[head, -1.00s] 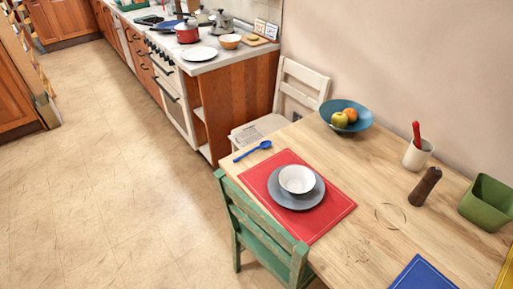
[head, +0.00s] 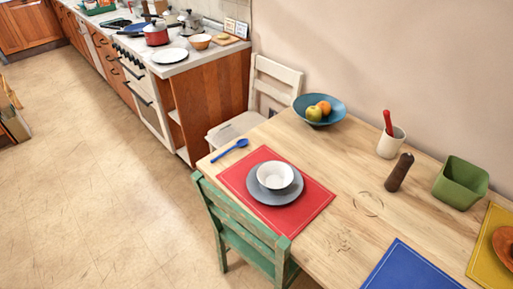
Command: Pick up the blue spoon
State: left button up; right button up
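The blue spoon (head: 230,150) lies on the wooden table (head: 330,195) near its far left edge. It is just beyond the far left corner of the red placemat (head: 312,203), apart from it. Nothing covers it. Neither of my grippers shows in the head view.
A grey plate with a white bowl (head: 275,175) sits on the red placemat. A green chair (head: 240,235) stands at the table's near left side, a white chair (head: 275,85) at its far end. A fruit bowl (head: 335,115), cup (head: 391,146), brown mill (head: 399,172) and green container (head: 460,183) stand along the wall side.

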aim_at(242, 143)
jog(key=i+j+z, duration=0.1)
jog(key=z, duration=0.3)
jog(key=j+z, duration=0.3)
jog(key=z, duration=0.15)
jog(key=i+j+z, duration=0.1)
jog(key=j+z, duration=0.15)
jog(key=z, duration=0.15)
jog(key=j+z, duration=0.25)
jog(key=z, duration=0.15)
jog(key=j+z, duration=0.2)
jog(key=z, duration=0.2)
